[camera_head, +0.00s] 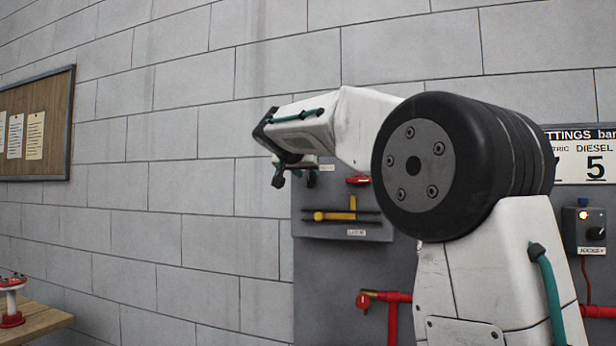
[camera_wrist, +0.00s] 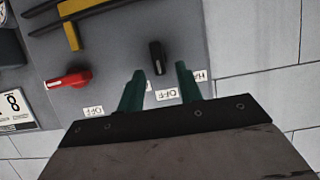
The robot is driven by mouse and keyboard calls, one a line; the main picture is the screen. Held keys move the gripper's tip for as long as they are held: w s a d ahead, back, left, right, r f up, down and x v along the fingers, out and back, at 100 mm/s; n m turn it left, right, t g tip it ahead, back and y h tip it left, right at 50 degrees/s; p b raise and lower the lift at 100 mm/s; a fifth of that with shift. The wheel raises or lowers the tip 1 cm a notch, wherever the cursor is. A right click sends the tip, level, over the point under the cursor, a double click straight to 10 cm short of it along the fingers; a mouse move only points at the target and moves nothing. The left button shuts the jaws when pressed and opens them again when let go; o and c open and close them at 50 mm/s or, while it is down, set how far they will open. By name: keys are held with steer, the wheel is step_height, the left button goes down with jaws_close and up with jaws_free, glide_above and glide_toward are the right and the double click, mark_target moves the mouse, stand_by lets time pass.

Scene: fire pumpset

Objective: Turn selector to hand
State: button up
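The black selector knob (camera_wrist: 157,57) is on a grey panel (camera_wrist: 115,50) in the wrist view, which shows the panel roughly upside down. Its grip lies nearly along the picture's vertical. An OFF label (camera_wrist: 166,94) shows close to it, and a partly hidden label starting with H (camera_wrist: 202,75) is to the right. My gripper (camera_wrist: 160,72) is open, with green fingers on either side of the knob in the picture. I cannot tell whether they touch it. In the head view my gripper (camera_head: 294,178) is at the panel's upper left; the selector is not clearly visible there.
A red rotary handle (camera_wrist: 70,80) with its own OFF label is beside the selector. A yellow-and-black lever (camera_head: 340,215) sits below in the head view. Red pipework (camera_head: 385,297) is lower right. A table (camera_head: 35,320) and noticeboard (camera_head: 35,125) are left.

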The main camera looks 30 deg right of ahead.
steer(key=shift+x, duration=1.15)
jaws_close()
steer(key=shift+f, duration=0.1)
steer(key=n+g, duration=0.1)
steer(key=n+h, duration=0.1)
steer(key=n, duration=0.1)
steer(key=shift+w+a+g, duration=0.25)
steer(key=shift+w+g, duration=0.05)
steer(key=shift+g, duration=0.1)
steer(key=shift+w+a+f+n+g+h, duration=0.1)
steer(key=shift+n+g+h, duration=0.15)
steer(key=shift+n+h, duration=0.4)
steer(key=shift+w+a+f+n+g+h, duration=0.1)
steer(key=shift+n+g+h, duration=0.2)
steer(key=shift+n, duration=0.65)
